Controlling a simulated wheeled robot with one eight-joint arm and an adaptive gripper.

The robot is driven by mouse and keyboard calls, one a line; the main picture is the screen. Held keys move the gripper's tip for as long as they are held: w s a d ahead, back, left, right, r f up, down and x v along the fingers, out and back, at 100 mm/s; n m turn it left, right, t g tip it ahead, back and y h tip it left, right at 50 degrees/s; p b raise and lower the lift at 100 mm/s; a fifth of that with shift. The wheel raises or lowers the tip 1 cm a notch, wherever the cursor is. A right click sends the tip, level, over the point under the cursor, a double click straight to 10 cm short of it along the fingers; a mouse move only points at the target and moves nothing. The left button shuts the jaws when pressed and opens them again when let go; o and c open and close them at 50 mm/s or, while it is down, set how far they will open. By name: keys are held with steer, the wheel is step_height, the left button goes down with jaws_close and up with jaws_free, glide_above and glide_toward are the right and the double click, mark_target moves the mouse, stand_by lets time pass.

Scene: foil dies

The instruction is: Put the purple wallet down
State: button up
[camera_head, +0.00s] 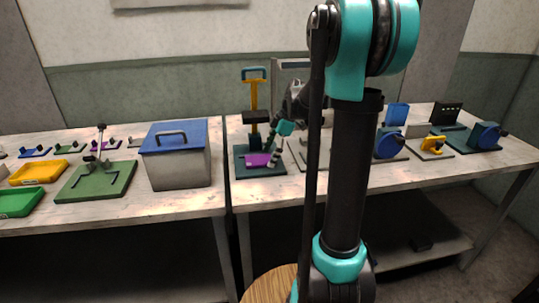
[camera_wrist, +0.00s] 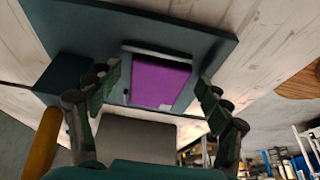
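The purple wallet (camera_wrist: 160,83) lies flat on the dark teal base plate (camera_wrist: 200,40) of a press, within a thin dark-edged seat. In the head view the wallet (camera_head: 256,160) shows as a small purple patch on that plate, below the press's yellow post (camera_head: 254,95). My gripper (camera_wrist: 158,95) is over the wallet with one finger on each side. The fingers are spread, and narrow gaps seem to separate them from the wallet's edges. In the head view my gripper (camera_head: 270,155) is small and partly dark against the press.
A grey box with a blue lid (camera_head: 180,150) stands left of the press. A green fixture (camera_head: 97,180) and coloured trays are farther left. Blue and yellow devices (camera_head: 431,144) stand on the right-hand table (camera_head: 400,178). My own arm hides the middle.

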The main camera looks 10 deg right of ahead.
steer(key=shift+r, duration=0.1)
steer(key=v, duration=1.2)
